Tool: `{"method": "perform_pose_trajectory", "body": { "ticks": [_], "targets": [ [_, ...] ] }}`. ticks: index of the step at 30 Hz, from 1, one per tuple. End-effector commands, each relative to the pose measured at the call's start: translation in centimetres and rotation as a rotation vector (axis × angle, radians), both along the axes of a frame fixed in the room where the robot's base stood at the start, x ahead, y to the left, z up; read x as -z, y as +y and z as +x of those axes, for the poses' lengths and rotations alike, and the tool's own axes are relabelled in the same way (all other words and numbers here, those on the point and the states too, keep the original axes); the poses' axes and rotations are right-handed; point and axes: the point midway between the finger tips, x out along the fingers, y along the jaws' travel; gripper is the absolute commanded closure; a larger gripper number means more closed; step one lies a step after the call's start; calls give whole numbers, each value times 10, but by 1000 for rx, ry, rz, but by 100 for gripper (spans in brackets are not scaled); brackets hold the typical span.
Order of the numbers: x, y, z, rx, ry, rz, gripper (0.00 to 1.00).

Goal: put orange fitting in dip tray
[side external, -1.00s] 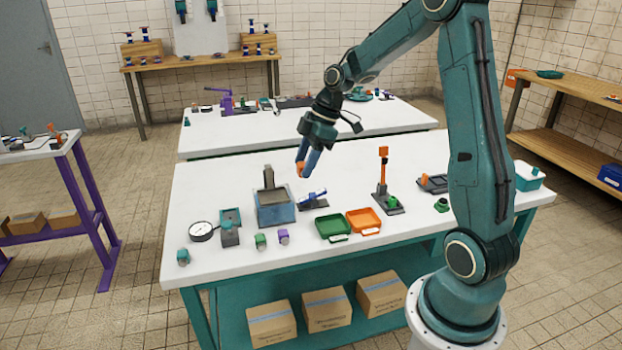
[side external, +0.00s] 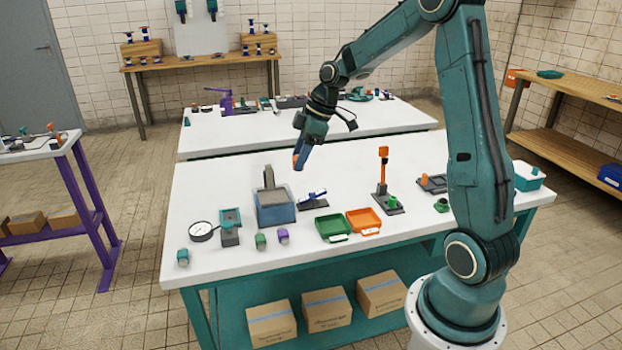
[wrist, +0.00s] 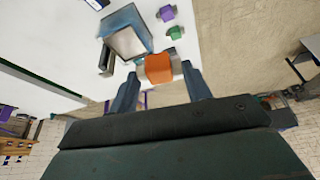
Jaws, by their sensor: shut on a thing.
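The orange fitting (wrist: 158,68) sits between the two blue fingers of my gripper (wrist: 160,80) in the wrist view. In the side view my gripper (side external: 299,161) is shut on the orange fitting (side external: 295,160) and holds it above the table, behind the blue box. The blue open-topped box (side external: 275,215), which looks like the dip tray, stands on the white table with a grey inside and an upright piece at its back. The box also shows in the wrist view (wrist: 143,20), beyond the fitting. The fitting is apart from the box.
A blue-handled part (side external: 313,199) lies right of the box. A green tray (side external: 332,227) and an orange tray (side external: 363,221) are farther right, near an upright orange-topped stand (side external: 382,170). A gauge (side external: 202,231) and small green and purple blocks (side external: 283,236) lie near the front.

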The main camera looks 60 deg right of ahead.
Motion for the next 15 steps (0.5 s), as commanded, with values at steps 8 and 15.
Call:
{"method": "perform_pose_trajectory", "body": {
  "ticks": [8, 15],
  "targets": [
    [-15, -13, 34, 292, -3, -2, 77],
    [-34, -20, 64, 571, -4, -2, 77]
  ]
}}
